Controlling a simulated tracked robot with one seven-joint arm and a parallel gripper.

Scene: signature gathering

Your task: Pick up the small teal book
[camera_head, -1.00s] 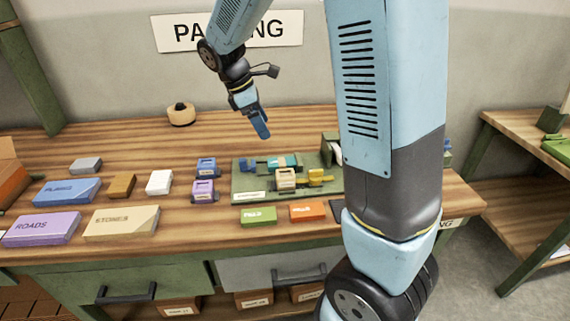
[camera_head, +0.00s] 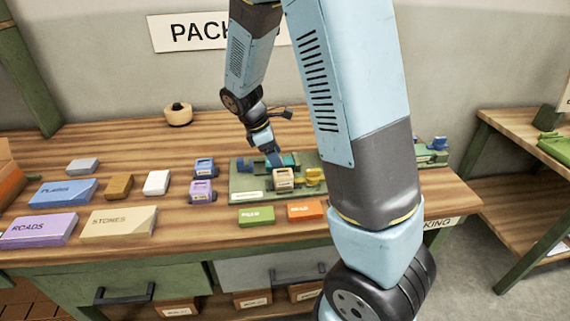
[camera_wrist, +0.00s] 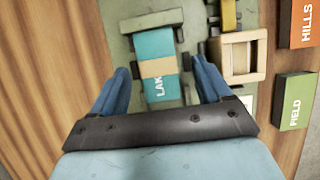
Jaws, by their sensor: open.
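The small teal book (camera_wrist: 154,46) lies on the green tray (camera_wrist: 118,12) in the wrist view, with a tan band across it and partly visible letters "LAK". In the head view the teal book (camera_head: 291,159) shows only in part behind my gripper and a tan clamp-like block. My gripper (camera_wrist: 161,68) is open, its two blue fingers on either side of the book, apart from it in the picture; how high they are above it I cannot tell. In the head view my gripper (camera_head: 274,158) is just above the tray's back part.
Beside the book stand a tan wooden block frame (camera_wrist: 237,55) and a yellow piece (camera_wrist: 229,14). A green book (camera_head: 257,216) and an orange book (camera_head: 305,210) lie in front of the tray. Purple and blue holders (camera_head: 202,190) stand left.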

